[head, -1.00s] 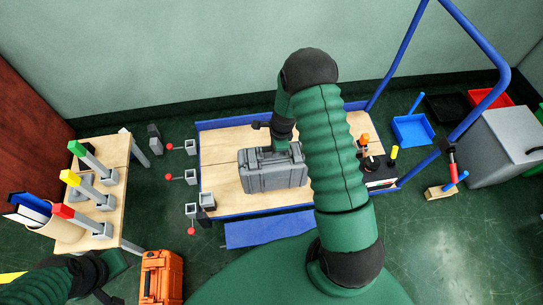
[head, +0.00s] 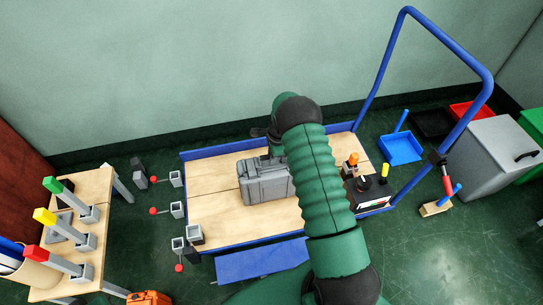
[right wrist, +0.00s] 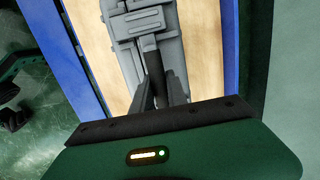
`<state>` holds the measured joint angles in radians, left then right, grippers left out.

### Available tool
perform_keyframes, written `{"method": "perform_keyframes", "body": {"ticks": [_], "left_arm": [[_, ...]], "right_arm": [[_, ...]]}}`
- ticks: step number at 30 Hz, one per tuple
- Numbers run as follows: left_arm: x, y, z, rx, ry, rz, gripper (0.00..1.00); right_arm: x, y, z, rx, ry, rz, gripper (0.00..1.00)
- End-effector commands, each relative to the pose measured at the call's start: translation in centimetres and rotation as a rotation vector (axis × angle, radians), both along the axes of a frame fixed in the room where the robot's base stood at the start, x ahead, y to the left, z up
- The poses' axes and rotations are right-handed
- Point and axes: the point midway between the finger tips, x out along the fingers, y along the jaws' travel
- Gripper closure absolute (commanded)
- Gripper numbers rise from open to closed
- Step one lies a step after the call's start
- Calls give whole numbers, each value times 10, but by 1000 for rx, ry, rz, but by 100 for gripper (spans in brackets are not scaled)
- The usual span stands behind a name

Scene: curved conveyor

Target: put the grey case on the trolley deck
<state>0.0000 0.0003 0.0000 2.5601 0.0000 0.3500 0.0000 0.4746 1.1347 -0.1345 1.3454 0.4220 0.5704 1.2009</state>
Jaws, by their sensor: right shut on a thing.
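The grey case (head: 265,186) is upright over the middle of the trolley's wooden deck (head: 213,212), and looks to rest on it or hang just above; I cannot tell which. My right gripper (head: 273,151) is above the case, partly hidden behind my own arm. In the right wrist view, its fingers (right wrist: 160,92) are shut on the handle of the case (right wrist: 146,30). My left gripper is out of view.
The trolley has a tall blue push handle (head: 380,65) on its right. A black box with knobs (head: 366,194) sits at the deck's right end. A small table (head: 92,185) with coloured-topped posts stands left. An orange case (head: 148,298) is at the bottom edge.

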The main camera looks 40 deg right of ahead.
Motion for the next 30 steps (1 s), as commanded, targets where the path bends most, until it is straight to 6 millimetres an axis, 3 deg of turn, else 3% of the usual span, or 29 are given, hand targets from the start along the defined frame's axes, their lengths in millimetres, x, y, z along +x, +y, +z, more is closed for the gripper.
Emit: {"method": "perform_keyframes", "body": {"ticks": [2, 3, 8, 16, 19, 30], "left_arm": [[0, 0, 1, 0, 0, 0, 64], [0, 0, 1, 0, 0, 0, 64], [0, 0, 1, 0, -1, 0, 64], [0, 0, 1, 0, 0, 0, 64], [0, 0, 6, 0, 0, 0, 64], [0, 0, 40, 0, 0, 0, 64]], "right_arm": [[0, 0, 1, 0, 0, 1, 100], [-1, 1, -1, 2, 3, 1, 79], [-1, 1, 0, 1, 3, 1, 59], [-1, 1, 1, 1, 2, 1, 59], [-1, 0, 11, 0, 1, 1, 59], [-16, -1, 99, 0, 0, 2, 59]]}}
